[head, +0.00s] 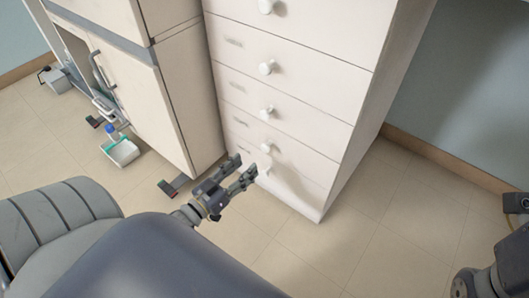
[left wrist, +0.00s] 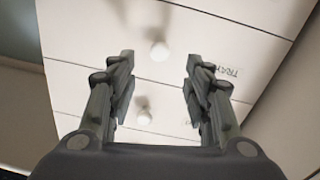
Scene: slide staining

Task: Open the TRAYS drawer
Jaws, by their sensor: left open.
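The white TRAYS drawer (left wrist: 110,45) shows in the left wrist view, its label upside down at right. Its round white knob (left wrist: 159,50) lies between and beyond the fingers of my left gripper (left wrist: 158,72). The drawer's front looks flush with its neighbours. In the head view the left gripper (head: 245,167) is open and empty in front of the lower drawers of the white cabinet (head: 300,62). The drawer labels are too faint there to read. My right gripper cannot be made out; only parts of my right arm show at the right edge.
Another knob (left wrist: 144,117) sits on the neighbouring drawer in the left wrist view. A beige cabinet with a grey-framed front (head: 150,95) stands at left. Tiled floor (head: 390,220) is clear at right.

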